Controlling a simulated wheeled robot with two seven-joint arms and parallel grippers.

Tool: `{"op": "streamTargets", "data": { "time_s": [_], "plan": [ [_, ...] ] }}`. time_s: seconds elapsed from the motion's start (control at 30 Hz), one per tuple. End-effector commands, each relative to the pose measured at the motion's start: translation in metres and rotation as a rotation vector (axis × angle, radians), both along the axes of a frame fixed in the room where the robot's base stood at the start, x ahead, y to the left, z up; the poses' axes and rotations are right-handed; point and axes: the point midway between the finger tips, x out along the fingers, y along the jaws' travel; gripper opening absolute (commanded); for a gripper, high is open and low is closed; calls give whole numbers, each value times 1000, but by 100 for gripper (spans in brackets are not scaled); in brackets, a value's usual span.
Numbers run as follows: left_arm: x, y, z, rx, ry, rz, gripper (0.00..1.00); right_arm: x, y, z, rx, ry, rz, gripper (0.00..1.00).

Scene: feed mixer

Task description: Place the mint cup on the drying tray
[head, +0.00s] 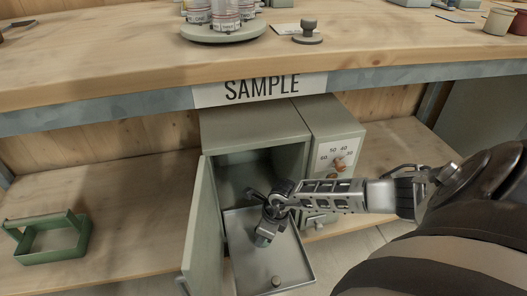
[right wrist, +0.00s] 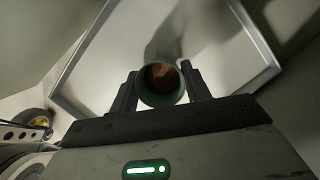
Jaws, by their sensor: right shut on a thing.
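The mint cup (head: 262,240) is a small green cup held low over the metal drying tray (head: 290,262). In the right wrist view the cup (right wrist: 142,94) opens toward the camera and has brown material inside. My right gripper (head: 268,226) is shut on the cup, with one finger on each side of it. The tray, with a raised rim (right wrist: 92,38), sticks out of the open grey-green cabinet. I cannot tell whether the cup's bottom touches the tray. My left gripper is not in view.
The cabinet's open door (head: 200,225) stands close left of the tray. A dial panel (head: 338,152) is on the right. A round knob (head: 276,281) is at the tray's front. A green carrier (head: 52,240) sits on the lower shelf. The SAMPLE bench edge (head: 260,90) overhangs.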

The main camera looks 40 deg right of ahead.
Motion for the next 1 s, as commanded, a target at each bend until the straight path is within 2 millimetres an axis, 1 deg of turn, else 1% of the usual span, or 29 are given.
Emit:
{"op": "streamTargets", "data": {
  "time_s": [0.2, 0.3, 0.33, 0.4, 0.67, 0.77, 0.87, 0.9, 1.0],
  "plan": [
    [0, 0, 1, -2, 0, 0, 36, 0, 0, 1, -1, -1, 1, 25],
    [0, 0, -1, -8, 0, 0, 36, 0, 0, -3, -1, 0, 0, 25],
    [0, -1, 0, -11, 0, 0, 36, 0, -1, -2, -1, -1, 1, 53],
    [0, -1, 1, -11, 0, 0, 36, 0, 0, -2, -1, -1, 1, 69],
    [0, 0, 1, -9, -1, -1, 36, 0, 0, -1, 0, -1, 0, 69],
    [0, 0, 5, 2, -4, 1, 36, 0, -1, 5, -1, -2, 0, 69],
    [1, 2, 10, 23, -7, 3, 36, -3, -4, 20, -3, -3, 1, 69],
    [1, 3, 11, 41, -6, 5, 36, -5, -4, 28, -3, -3, 1, 69],
    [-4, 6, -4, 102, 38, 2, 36, -11, -7, 49, -3, -2, 2, 69]
  ]
}}
